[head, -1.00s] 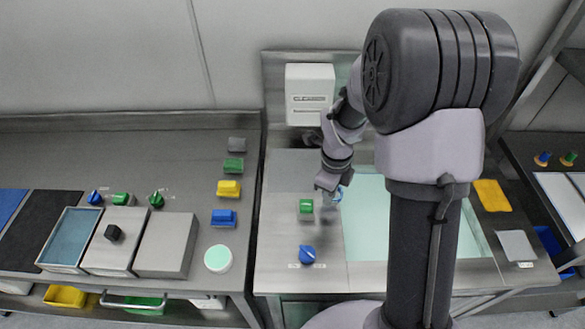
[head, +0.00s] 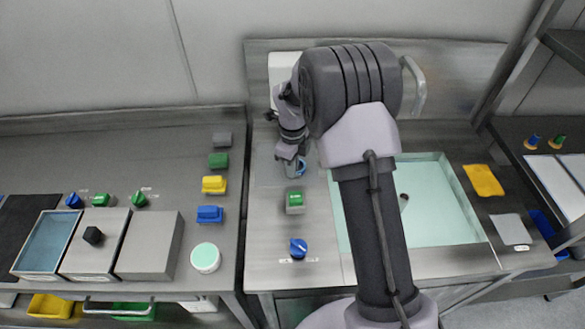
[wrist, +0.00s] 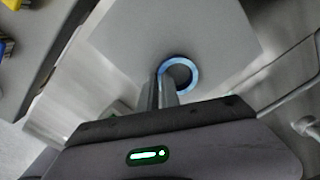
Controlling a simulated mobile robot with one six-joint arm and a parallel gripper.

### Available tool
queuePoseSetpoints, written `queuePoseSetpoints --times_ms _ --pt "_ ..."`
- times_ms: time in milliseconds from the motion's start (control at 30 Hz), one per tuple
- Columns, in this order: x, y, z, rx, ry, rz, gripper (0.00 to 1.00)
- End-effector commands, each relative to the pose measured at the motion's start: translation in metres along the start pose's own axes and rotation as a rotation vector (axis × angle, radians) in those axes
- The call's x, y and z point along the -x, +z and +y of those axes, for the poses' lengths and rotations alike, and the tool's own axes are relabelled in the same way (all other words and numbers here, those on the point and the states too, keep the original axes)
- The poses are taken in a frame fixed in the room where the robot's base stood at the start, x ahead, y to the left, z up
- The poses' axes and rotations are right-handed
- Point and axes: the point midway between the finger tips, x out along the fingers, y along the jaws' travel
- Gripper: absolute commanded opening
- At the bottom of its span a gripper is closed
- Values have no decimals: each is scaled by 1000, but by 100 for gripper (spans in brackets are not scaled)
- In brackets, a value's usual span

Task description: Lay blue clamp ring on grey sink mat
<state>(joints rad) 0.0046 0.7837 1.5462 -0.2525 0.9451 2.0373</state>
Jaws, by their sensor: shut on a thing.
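The blue clamp ring (head: 302,169) is at the tip of my gripper (head: 297,162), to the left of the sink. In the wrist view the ring (wrist: 195,72) is gripped by its near-left edge between the fingers of my gripper (wrist: 168,84).
The sink basin (head: 440,215) is to the right, partly behind my arm. A white wall box (head: 284,84) is behind. Several coloured blocks line the left counter.

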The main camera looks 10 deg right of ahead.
Motion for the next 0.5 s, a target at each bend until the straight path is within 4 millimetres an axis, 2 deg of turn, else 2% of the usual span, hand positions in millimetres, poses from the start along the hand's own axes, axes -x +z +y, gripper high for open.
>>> queuePoseSetpoints --times_ms 33,133,400,500 --pt "-2 0 0 0 0 0 11" --pt "-1 0 0 0 0 0 28" --pt "0 0 0 0 0 0 28" --pt "10 0 0 0 -1 -1 28"
